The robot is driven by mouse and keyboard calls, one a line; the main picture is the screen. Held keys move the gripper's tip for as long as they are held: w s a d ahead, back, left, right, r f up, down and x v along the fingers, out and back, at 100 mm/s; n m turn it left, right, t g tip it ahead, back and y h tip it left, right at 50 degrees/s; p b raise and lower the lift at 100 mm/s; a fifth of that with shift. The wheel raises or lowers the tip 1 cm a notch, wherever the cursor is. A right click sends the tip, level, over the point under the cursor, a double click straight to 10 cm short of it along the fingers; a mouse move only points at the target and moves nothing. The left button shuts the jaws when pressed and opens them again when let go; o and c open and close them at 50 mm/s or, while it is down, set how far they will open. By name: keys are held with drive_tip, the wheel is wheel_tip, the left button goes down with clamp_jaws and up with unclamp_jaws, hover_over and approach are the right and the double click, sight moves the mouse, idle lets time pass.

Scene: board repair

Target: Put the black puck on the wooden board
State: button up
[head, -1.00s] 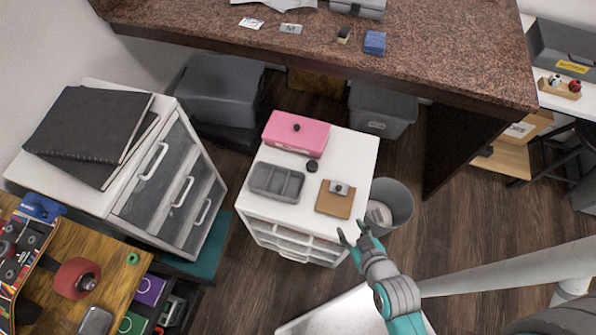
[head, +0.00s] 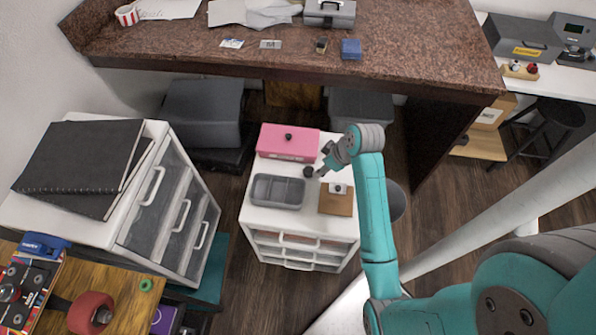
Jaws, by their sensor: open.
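The black puck (head: 308,172) is a small dark round piece on the top of the white drawer cabinet (head: 315,226), between the pink box and the wooden board. The wooden board (head: 335,207) is a small brown square at the right front of the cabinet top. A small light-grey piece with a dark knob (head: 338,188) sits on it. My gripper (head: 321,162) is open and empty, just right of the puck and behind the board. Whether a finger touches the puck I cannot tell.
A pink box (head: 288,144) with a dark knob stands at the back of the cabinet top. A grey compartment tray (head: 277,192) lies at its left. A grey bin (head: 396,201) stands right of the cabinet. The granite counter (head: 400,45) overhangs behind.

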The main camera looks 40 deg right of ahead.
sight(309, 171)
drive_tip(key=shift+g, duration=0.3)
drive_tip(key=x, duration=0.3)
drive_tip(key=w+x, duration=0.1)
drive_tip(key=x, duration=0.2)
drive_tip(key=w+x, duration=0.1)
drive_tip(key=x, duration=0.3)
drive_tip(key=shift+d+r, duration=0.4)
drive_tip(key=shift+d, duration=0.05)
drive_tip(key=shift+s, duration=0.1)
drive_tip(key=c, duration=0.7)
wheel_tip(309, 171, up, 10)
